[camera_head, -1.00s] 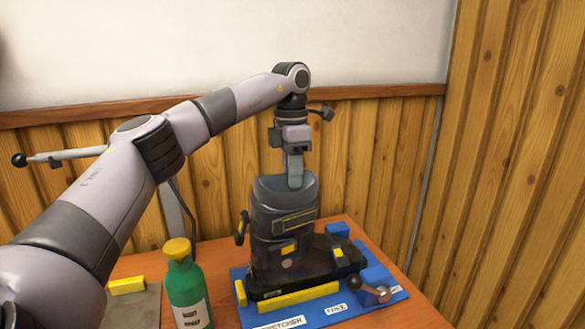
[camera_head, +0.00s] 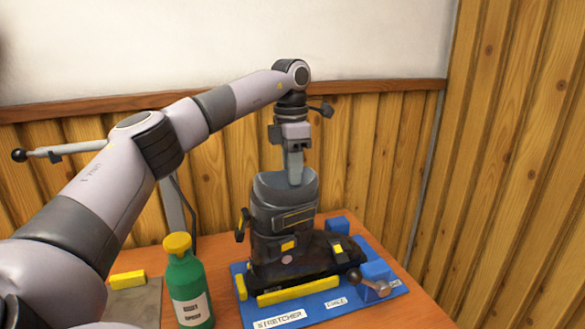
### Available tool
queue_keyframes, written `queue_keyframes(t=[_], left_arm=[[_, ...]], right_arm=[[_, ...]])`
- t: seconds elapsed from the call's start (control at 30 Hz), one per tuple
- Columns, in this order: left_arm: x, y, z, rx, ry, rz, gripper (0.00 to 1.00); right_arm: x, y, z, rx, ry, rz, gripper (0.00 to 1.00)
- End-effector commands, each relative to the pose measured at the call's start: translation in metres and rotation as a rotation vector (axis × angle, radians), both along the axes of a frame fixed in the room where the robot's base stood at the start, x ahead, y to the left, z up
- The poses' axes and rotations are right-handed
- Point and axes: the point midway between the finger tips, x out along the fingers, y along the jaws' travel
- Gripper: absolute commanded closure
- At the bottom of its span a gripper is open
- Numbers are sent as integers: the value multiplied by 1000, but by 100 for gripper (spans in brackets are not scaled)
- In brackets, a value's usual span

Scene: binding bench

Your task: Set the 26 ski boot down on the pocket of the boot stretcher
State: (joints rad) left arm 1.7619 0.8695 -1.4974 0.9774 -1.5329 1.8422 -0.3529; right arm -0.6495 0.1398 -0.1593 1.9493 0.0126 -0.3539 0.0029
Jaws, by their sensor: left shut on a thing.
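The dark ski boot (camera_head: 283,220) stands upright over the blue boot stretcher (camera_head: 340,308), its toe pointing right. Its sole is low, between the yellow bar (camera_head: 298,293) in front and the blue blocks at the toe end; I cannot tell whether it touches the pocket floor. My left gripper (camera_head: 295,172) is shut on the rear of the boot's upper cuff, from above. The fingertips are partly hidden in the cuff. My right gripper is not in view.
A green bottle with a yellow cap (camera_head: 187,283) stands left of the stretcher. A grey plate (camera_head: 135,304) with a yellow block (camera_head: 127,280) lies further left. A crank handle (camera_head: 370,287) sits at the stretcher's right. The wooden wall is close behind.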

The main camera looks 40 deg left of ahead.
Motion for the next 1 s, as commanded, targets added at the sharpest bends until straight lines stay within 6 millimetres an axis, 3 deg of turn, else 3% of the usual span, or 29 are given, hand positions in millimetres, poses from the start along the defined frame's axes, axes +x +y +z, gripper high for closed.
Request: queue_keyframes(t=[0.03, 0.1, 0.47, 0.8, 1.0], left_arm=[[0, 0, 1, -2, -4, 0, 72], [0, 0, 1, -2, -4, 0, 49], [1, 0, 2, 2, 1, 0, 48], [2, 2, 56, 0, -3, 0, 48], [2, 3, 71, -1, -2, 0, 48]], right_arm=[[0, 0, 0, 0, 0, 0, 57], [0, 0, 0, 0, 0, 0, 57], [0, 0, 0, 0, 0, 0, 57], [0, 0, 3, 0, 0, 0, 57], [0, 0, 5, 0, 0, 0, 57]])
